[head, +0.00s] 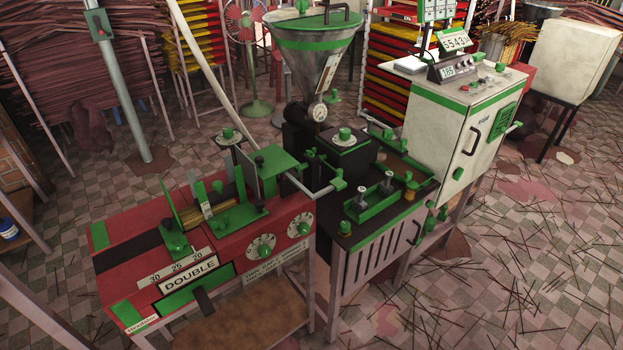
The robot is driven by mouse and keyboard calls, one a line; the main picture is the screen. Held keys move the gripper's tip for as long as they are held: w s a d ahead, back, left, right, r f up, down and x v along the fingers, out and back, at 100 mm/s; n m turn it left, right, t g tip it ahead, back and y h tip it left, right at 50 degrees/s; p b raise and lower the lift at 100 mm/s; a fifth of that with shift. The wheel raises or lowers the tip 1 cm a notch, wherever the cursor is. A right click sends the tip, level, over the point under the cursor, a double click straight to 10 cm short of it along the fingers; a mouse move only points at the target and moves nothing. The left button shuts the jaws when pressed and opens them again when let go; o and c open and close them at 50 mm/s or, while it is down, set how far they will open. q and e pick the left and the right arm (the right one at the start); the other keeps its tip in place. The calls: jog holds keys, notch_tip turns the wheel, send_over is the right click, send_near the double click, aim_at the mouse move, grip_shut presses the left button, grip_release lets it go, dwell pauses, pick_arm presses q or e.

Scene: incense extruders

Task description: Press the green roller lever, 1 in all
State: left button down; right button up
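A red extruder machine (130,217) stands at the left, with a "DOUBLE" label and a green panel (185,293) on its front. A dark handle (205,303) sticks out below that panel. On its top is a green roller assembly (207,203) with upright green plates and a green block (176,240) in front. A green knob (339,183) sits on a pale rod between this machine and the black one. I cannot tell for sure which green part is the roller lever. Neither of my grippers is in view.
A black machine (372,243) with a metal hopper (312,60) stands in the middle. A white control cabinet (446,135) is behind it at the right. Bundled incense racks line the back. The tiled floor (510,255) at right is open, strewn with loose sticks.

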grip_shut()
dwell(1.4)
